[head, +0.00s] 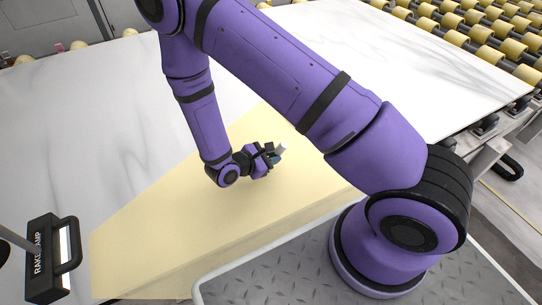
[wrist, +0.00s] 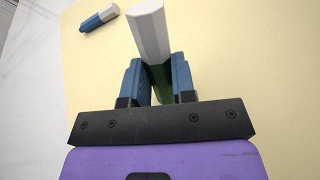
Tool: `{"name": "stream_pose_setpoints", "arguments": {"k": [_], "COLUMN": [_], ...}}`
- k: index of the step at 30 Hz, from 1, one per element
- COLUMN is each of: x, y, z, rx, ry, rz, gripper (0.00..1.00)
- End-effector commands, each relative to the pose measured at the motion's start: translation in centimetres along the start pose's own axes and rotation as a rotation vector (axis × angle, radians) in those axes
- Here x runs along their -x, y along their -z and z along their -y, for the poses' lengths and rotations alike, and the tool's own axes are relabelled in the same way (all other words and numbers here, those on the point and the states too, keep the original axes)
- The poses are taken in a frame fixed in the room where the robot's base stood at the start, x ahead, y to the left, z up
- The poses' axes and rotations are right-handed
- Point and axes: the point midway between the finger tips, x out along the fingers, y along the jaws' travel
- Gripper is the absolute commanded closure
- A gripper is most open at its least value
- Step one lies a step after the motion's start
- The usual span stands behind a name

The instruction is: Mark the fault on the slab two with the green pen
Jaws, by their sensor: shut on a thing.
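My gripper (head: 273,157) is shut on a green pen with a white end. In the wrist view my gripper (wrist: 157,66) has its blue fingers on both sides of the green pen (wrist: 149,32), whose white end points away from my wrist. The white end of the green pen (head: 282,148) also shows in the head view, over the cream surface. A veined white slab (head: 60,120) lies at the left, and another white slab (head: 400,70) lies at the upper right. I cannot tell which is slab two, and no clear fault shows on either.
A blue pen with a white end (wrist: 99,18) lies on the cream surface (head: 170,235). A black lamp marked RAKE LAMP (head: 45,260) stands at the lower left. Yellow rollers (head: 480,33) run along the upper right. My arm hides part of the slabs.

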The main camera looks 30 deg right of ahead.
Motion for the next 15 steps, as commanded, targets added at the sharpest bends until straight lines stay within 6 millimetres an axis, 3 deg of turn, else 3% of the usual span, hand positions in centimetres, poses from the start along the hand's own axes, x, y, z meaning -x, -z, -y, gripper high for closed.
{"name": "stream_pose_setpoints", "arguments": {"k": [15], "x": [1.3], "y": [-3.0], "z": [-1.0], "rx": [-0.001], "ry": [-0.002], "rz": [0.0], "gripper": [0.94]}}
